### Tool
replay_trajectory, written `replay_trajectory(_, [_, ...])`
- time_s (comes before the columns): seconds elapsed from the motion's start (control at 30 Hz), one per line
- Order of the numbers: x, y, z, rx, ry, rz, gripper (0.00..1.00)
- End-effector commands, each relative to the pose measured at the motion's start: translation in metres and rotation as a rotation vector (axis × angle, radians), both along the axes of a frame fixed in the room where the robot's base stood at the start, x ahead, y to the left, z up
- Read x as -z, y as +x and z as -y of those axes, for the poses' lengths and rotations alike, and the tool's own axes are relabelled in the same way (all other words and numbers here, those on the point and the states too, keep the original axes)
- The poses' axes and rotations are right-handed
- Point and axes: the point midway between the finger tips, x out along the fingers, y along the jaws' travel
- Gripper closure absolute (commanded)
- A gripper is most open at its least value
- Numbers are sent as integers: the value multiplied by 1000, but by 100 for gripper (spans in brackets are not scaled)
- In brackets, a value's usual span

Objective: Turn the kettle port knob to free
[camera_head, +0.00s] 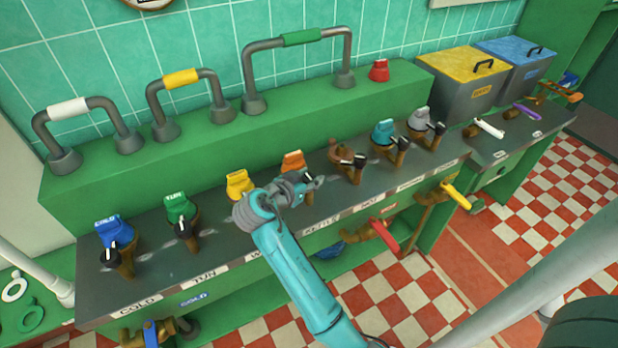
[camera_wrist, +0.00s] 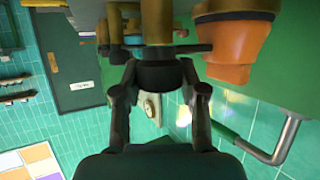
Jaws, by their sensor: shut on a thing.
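The kettle port is the orange-capped fitting (camera_head: 293,161) behind the label reading KETTLE (camera_head: 320,226) on the dark counter. My gripper (camera_head: 306,184) is at this port, just in front of the orange cap. In the wrist view the two fingers of my gripper (camera_wrist: 160,82) are closed around a dark round knob (camera_wrist: 160,71). The orange cap (camera_wrist: 233,52) hangs to the right of the knob there. In the head view my gripper and wrist hide most of the port's knob, so its pointing direction cannot be told.
The yellow port (camera_head: 240,184) is close on the left, partly behind my wrist. The brown port (camera_head: 345,160) is close on the right. Green (camera_head: 180,210) and blue (camera_head: 112,232) ports stand farther left, teal (camera_head: 385,133) and grey (camera_head: 422,120) farther right. A red-handled valve (camera_head: 385,236) is below.

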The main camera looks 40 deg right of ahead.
Motion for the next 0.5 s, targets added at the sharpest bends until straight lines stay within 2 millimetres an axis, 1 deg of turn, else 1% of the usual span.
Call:
replay_trajectory(0.27, [1,-2,1,-153,1,0,93])
replay_trajectory(0.5, [1,-3,2,-370,1,1,93])
